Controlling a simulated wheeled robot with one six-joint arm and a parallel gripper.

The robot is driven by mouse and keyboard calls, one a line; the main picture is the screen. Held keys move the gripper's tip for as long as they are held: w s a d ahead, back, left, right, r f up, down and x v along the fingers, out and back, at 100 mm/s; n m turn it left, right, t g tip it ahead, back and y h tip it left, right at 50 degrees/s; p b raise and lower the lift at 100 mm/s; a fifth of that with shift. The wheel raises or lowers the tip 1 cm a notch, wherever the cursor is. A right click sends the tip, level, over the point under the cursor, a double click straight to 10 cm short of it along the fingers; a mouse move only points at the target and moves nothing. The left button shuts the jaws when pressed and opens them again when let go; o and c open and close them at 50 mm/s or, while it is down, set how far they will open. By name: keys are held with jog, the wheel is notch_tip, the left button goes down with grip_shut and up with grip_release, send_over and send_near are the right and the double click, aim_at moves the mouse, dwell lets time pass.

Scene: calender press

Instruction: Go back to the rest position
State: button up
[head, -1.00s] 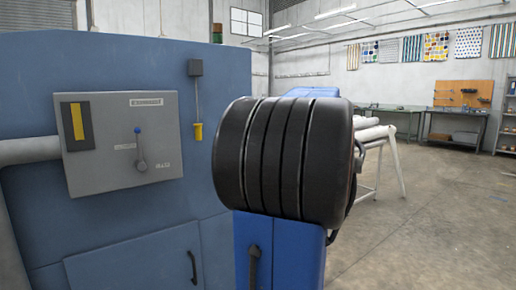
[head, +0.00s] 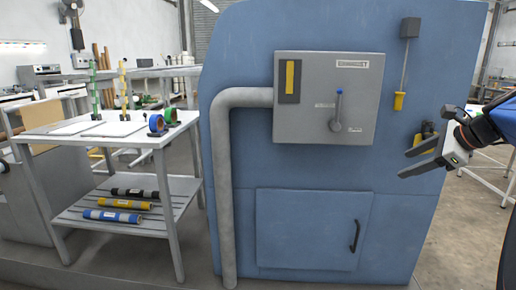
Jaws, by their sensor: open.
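My gripper (head: 412,160) is at the right edge of the head view, on the end of my blue arm (head: 492,122). Its two dark fingers point left and stand apart, with nothing between them. It is in front of the right side of the large blue machine cabinet (head: 400,225). I cannot tell how far the fingers are from the cabinet. A grey control box (head: 360,110) marked EXHAUST, with a small blue-tipped lever (head: 337,108), is on the cabinet, left of my gripper. Most of my arm is cut off by the picture edge.
A yellow-handled pendant (head: 399,101) hangs on the cabinet just above my gripper. A grey pipe (head: 226,190) runs down the cabinet's left side. A white two-level table (head: 60,140) at left holds tape rolls (head: 157,123) and coloured rolls (head: 112,215). Open floor shows at far right.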

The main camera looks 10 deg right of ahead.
jog(key=s+a+f+n+g, duration=0.2)
jog(key=s+a+f+n, duration=0.3)
jog(key=a, duration=0.3)
jog(key=s+a+f+n+g, duration=0.1)
jog(key=s+a+f+n, duration=0.2)
jog(key=a+f+n, duration=0.5)
jog(key=s+a+f+n+h, duration=0.1)
jog(key=s+a+f+n, duration=0.2)
jog(key=s+f+n, duration=0.1)
jog(key=s+a+f+n+g+h, duration=0.1)
jog(key=s+a+f+n, duration=0.2)
jog(key=s+n, duration=0.3)
jog(key=shift+f+n, duration=0.4)
jog(key=shift+n, duration=0.9)
jog(key=shift+s+a, duration=0.1)
